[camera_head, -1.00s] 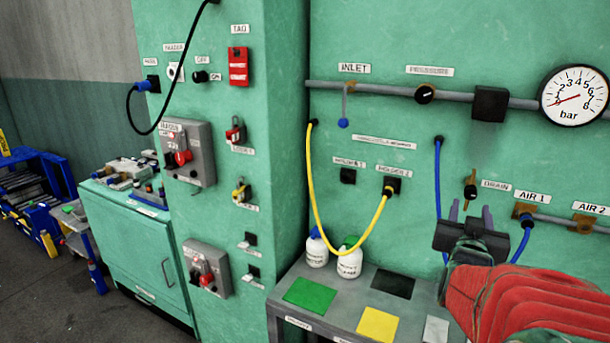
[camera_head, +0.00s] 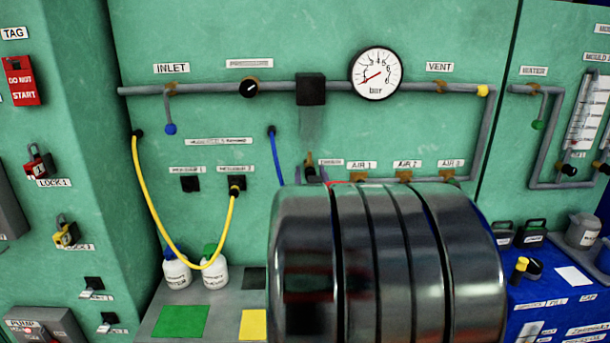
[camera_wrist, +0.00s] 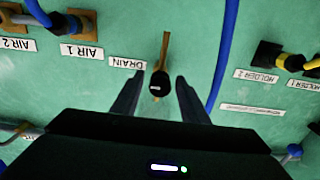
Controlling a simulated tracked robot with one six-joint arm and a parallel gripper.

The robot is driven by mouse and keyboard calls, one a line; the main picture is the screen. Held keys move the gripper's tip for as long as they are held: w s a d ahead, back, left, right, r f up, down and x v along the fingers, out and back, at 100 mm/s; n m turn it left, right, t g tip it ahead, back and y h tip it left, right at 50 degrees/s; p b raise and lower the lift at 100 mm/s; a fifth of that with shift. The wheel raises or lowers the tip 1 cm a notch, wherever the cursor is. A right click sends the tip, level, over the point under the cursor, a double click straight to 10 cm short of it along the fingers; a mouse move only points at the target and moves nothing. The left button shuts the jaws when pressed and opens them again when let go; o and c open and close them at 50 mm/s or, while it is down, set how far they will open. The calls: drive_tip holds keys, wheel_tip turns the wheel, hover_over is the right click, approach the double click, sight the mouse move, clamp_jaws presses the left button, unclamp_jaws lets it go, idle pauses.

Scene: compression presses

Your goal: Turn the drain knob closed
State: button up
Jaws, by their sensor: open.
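The drain knob (camera_wrist: 160,84) is a small black knob with a white mark, on a brass fitting on the green wall. The DRAIN label (camera_wrist: 127,63) sits beside it; the wrist view is upside down. My gripper (camera_wrist: 160,76) is open, pointed at the wall. The knob appears between its two dark fingers, with a gap on each side; I cannot tell how far it reaches past the fingertips.
A blue hose (camera_wrist: 222,55) runs close beside one finger. AIR 1 fitting (camera_wrist: 80,22) is on the other side. The pressure gauge (camera_head: 376,74) and grey pipe (camera_head: 215,89) are above. A yellow hose (camera_head: 152,203) and bottles (camera_head: 215,268) stand left.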

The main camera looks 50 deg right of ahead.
clamp_jaws()
idle(0.3)
drive_tip(key=shift+n, duration=0.4)
drive_tip(key=n, duration=0.4)
drive_tip(key=shift+a, duration=0.1)
drive_tip(key=n, duration=0.4)
drive_tip(key=shift+w+f+n, duration=0.1)
drive_tip(key=shift+n, duration=0.3)
drive_tip(key=n, duration=0.8)
drive_tip(key=shift+a+f, duration=0.1)
drive_tip(key=shift+f, duration=0.1)
drive_tip(key=shift+n, duration=0.4)
